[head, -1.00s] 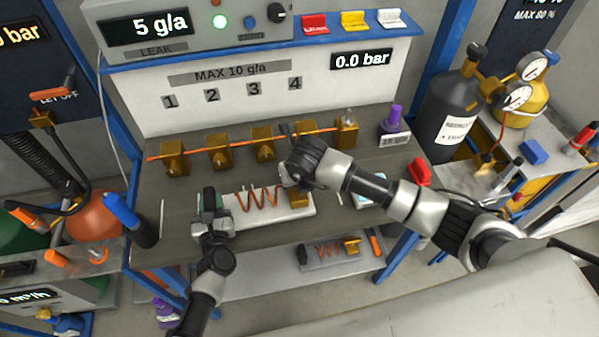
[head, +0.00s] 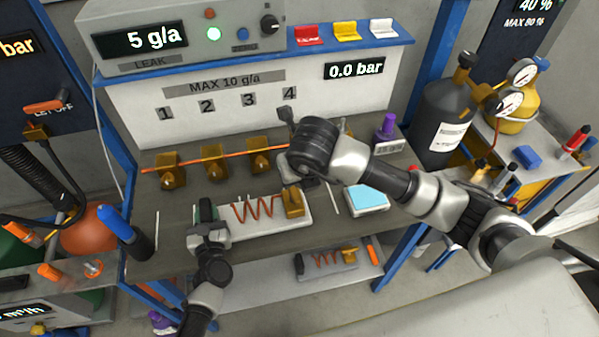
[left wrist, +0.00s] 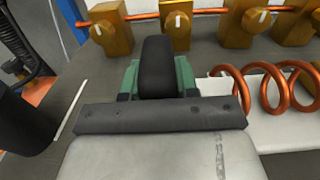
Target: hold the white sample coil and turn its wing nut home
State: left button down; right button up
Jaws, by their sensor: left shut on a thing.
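The white sample coil lies on the bench: a white plate (head: 262,236) carrying an orange copper spiral (head: 254,210) and a brass block (head: 292,203) at its right end. The spiral also shows in the left wrist view (left wrist: 270,88). My right gripper (head: 296,172) is just behind and above the brass block. Its fingertips and the wing nut cannot be made out.
A copper pipe with several brass valve blocks (head: 214,164) runs behind the coil. A light-blue pad (head: 367,196) and a purple-capped item (head: 387,128) are to the right. A blue-capped dark bottle (head: 125,231) stands at the left. Another coil (head: 326,261) lies on the lower shelf.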

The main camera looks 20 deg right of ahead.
pick_arm(q)
jog(key=c, duration=0.8)
grip_release()
